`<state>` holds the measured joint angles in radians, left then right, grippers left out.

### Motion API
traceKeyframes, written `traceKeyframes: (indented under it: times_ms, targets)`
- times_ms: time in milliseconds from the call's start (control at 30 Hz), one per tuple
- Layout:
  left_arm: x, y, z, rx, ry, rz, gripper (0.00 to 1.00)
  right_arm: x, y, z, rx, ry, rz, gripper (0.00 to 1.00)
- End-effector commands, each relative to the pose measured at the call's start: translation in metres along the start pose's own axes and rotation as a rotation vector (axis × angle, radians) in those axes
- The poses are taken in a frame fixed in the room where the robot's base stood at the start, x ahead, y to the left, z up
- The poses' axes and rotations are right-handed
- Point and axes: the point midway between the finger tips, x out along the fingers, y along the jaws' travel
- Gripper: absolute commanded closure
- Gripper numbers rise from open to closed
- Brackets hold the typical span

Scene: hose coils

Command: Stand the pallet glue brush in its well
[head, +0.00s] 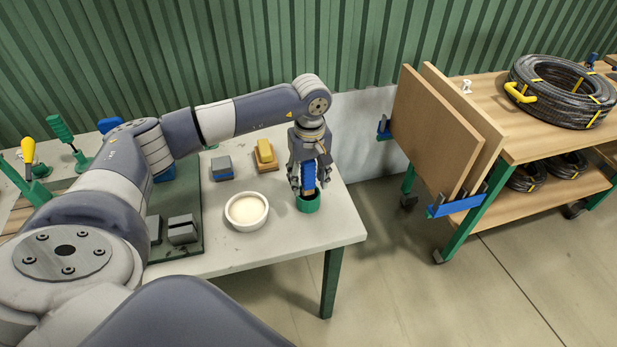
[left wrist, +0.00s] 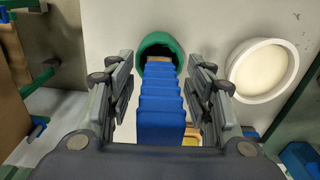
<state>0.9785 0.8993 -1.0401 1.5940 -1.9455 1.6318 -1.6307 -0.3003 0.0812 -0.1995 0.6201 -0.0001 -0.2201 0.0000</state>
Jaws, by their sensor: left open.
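The glue brush has a blue ribbed handle (head: 309,174) and a light wooden part below it. It stands about upright, with its lower end inside the green round well (head: 308,205) near the table's right end. The bristles are hidden in the well. My left gripper (head: 309,187) points down over the brush, its fingers open on both sides of the handle. In the left wrist view the blue handle (left wrist: 160,108) runs between the spread fingers, with visible gaps at both sides, into the well (left wrist: 157,42). My right gripper is not in view.
A white bowl (head: 246,222) with cream contents stands just left of the well. A yellow-topped block (head: 265,155) and a grey-blue block (head: 222,168) lie behind it. Brown boards (head: 432,130) stand on a cart to the right, beyond a floor gap.

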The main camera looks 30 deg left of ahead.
Motion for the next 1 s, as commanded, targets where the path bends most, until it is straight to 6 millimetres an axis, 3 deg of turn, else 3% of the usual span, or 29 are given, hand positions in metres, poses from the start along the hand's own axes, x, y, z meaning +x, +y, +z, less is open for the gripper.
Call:
traceKeyframes:
  times_ms: [1000]
  targets:
    - [-0.038, 0.000, 0.000, 0.000, 0.001, 0.002, 0.52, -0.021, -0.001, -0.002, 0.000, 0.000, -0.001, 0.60]
